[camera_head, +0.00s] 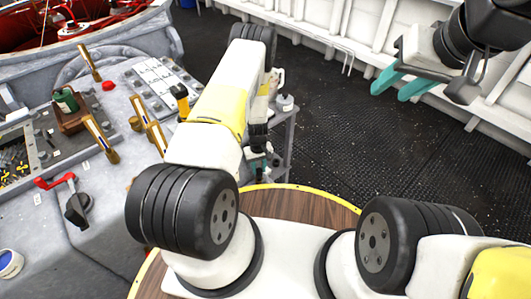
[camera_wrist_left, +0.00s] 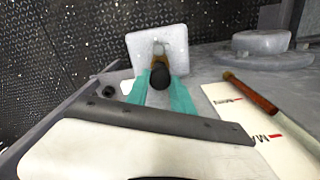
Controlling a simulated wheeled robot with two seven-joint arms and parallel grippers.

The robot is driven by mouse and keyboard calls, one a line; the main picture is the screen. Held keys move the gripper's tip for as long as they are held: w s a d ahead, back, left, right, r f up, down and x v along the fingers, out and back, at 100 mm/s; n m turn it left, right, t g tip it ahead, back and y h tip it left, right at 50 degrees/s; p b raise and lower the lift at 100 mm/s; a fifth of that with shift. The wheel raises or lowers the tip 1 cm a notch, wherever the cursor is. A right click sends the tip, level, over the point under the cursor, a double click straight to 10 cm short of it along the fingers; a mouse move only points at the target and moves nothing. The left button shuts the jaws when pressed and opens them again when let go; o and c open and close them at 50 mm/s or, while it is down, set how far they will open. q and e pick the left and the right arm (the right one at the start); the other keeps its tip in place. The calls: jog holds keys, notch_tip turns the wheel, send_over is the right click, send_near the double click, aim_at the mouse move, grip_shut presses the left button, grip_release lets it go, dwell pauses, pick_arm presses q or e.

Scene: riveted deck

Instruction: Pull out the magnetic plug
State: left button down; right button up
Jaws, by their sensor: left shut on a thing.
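In the left wrist view, the teal fingers of my left gripper (camera_wrist_left: 160,88) are closed around a dark, round-ended piece with a brownish body, seemingly the magnetic plug (camera_wrist_left: 160,76). It stands against a pale speckled square block (camera_wrist_left: 142,46); I cannot tell whether they touch. In the head view my left gripper (camera_head: 262,163) is low beside a grey stand (camera_head: 288,135), and my arm partly hides it. The plug cannot be made out there. My right gripper (camera_head: 390,92) is raised at the upper right, teal fingers apart and empty.
A grey console with brass levers (camera_head: 100,138) and a red-handled crank (camera_head: 77,205) stands at the left. The wrist view shows a printed sheet (camera_wrist_left: 265,128), an orange-brown rod (camera_wrist_left: 250,94) and a round grey piece (camera_wrist_left: 262,42). The dark deck (camera_head: 330,130) is clear.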

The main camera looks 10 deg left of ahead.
pick_arm(q)
jog(key=shift+r, duration=2.55)
